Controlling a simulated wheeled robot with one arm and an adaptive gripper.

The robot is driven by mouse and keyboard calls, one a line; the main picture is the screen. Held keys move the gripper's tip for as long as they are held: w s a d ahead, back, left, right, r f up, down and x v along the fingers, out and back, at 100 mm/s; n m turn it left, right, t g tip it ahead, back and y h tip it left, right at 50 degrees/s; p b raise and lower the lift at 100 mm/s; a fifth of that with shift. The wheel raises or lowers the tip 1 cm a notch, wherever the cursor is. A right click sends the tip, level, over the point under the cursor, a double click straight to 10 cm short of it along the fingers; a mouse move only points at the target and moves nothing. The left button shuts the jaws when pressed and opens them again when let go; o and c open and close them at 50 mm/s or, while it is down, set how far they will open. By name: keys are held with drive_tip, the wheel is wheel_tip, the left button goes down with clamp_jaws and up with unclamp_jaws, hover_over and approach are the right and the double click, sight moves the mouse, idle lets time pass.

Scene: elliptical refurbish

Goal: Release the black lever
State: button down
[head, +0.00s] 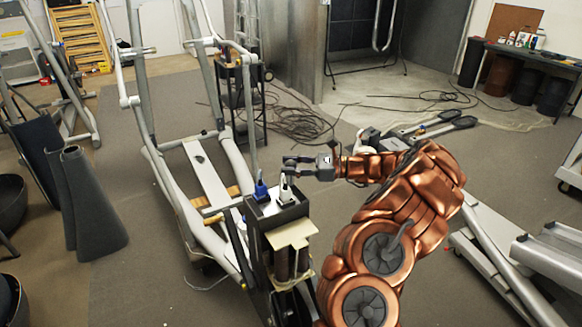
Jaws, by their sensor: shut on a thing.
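My gripper (286,166) is at the centre of the head view, reaching left from the copper arm. It is shut on the upper end of the black lever (289,180), whose grip is partly hidden by the fingers. The lever stands over a pale fitting on top of a dark box-like stand (285,215). A blue handle (260,187) stands just left of it on the same stand, apart from my gripper.
A grey elliptical frame (185,200) stands left of the stand, with long rails. Tangled black cables (295,125) lie on the floor behind. Machine parts (500,260) stand at the right. Carpet (140,285) is clear at the lower left.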

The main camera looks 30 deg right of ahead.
drive_tip(key=c, duration=1.1)
unclamp_jaws()
drive_tip(key=shift+r, duration=0.35)
drive_tip(key=o, duration=0.4)
drive_tip(key=shift+f, duration=0.15)
drive_tip(key=shift+c, duration=0.2)
drive_tip(key=shift+d, duration=0.1)
drive_tip(key=v, duration=1.2)
